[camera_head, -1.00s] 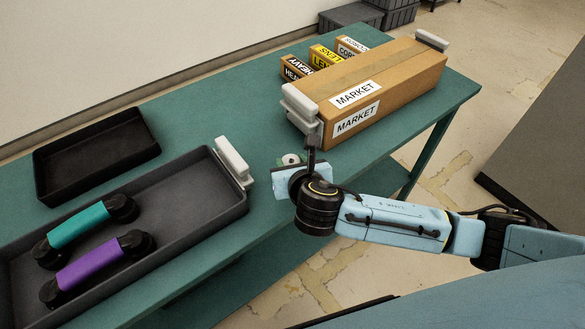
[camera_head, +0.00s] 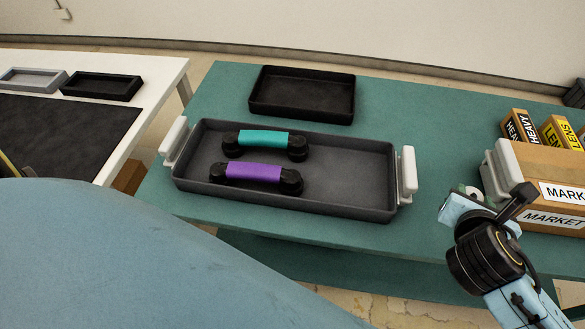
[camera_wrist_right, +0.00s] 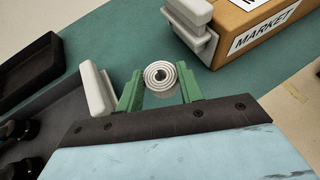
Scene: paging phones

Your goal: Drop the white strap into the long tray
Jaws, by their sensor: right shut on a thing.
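The white strap (camera_wrist_right: 161,75) is a coiled roll, held between the two green fingers of my right gripper (camera_wrist_right: 160,86) in the right wrist view. In the head view my right gripper (camera_head: 470,193) is right of the long tray, above the green table near its front edge, and mostly hides the strap. The long tray (camera_head: 345,175) is dark grey with a white handle at each end. A teal-banded handset (camera_head: 263,138) and a purple-banded handset (camera_head: 254,171) lie in its left and middle part; its right part is bare. My left gripper is not seen.
A smaller black tray (camera_head: 302,93) lies behind the long tray. A cardboard MARKET box (camera_head: 555,165) with a white handle stands just right of my gripper, with small labelled boxes (camera_head: 519,127) behind. A white table (camera_head: 165,75) stands at left.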

